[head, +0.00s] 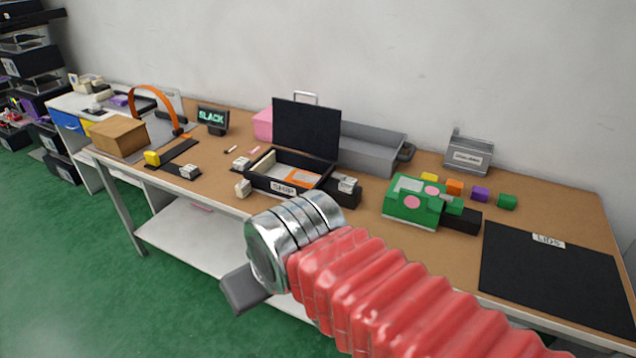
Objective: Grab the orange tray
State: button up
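A flat orange piece (303,178) lies inside an open black box (262,184) labelled "SHIP" in the middle of the bench; the box's front wall hides part of it. I cannot tell whether this piece is the orange tray; no other orange thing in view looks like a tray. My gripper (240,292) is in front of the bench, lower and nearer than the box, touching nothing I can see. Only a dark finger part shows below the silver wrist, so its opening is hidden.
The box's black lid (306,128) stands raised behind it. A grey bin (372,150) is behind right, a green machine (412,203) to the right, and a black "LIDS" mat (555,270) at far right. An orange arch (152,92) and cardboard box (118,136) stand left.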

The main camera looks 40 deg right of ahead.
aim_at(305, 179)
jog(key=i, duration=1)
jog(key=z, duration=0.05)
